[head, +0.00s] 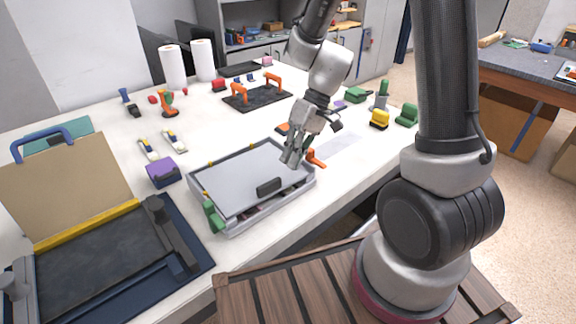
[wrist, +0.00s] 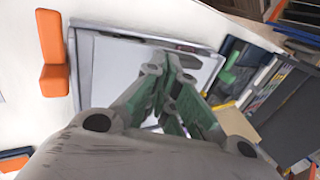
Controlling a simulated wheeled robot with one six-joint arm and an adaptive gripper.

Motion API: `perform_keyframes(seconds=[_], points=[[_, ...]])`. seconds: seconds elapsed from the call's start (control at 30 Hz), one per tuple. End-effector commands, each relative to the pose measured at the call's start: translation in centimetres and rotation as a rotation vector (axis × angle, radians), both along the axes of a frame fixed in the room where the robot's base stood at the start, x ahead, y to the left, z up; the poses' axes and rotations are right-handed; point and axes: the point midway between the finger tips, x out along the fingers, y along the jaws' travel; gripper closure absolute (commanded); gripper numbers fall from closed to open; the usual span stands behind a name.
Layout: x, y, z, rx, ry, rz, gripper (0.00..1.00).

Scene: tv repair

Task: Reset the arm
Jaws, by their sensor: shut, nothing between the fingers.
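My gripper (head: 290,158) hangs over the right rear part of a grey tray-like case (head: 225,227) on the white table, fingers pointing down. Its fingers are shut with nothing between them. In the wrist view the gripper (wrist: 172,122) shows green-grey finger links above the pale grey panel (wrist: 112,72) of the case. The panel (head: 243,176) carries a black handle-like block (head: 269,187) near its front edge. I cannot tell how high the fingertips are above the panel.
An orange piece (head: 315,158) lies just right of the case; an orange block (wrist: 53,50) shows in the wrist view. A dark blue press-like station (head: 185,262) stands front left. A purple box (head: 163,173) and a black mat (head: 258,98) with orange handles stand nearby. The table's front right is clear.

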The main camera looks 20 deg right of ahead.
Motion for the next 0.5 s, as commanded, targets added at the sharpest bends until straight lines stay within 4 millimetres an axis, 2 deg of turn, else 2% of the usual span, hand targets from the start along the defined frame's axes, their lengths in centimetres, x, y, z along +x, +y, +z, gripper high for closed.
perform_keyframes(seconds=[0.2, 0.5], points=[[0.4, -0.9, 1.7, 0.0, 0.0, 0.001, 1.0], [0.4, -1.1, 1.9, -0.001, 0.0, 0.0, 1.0]])
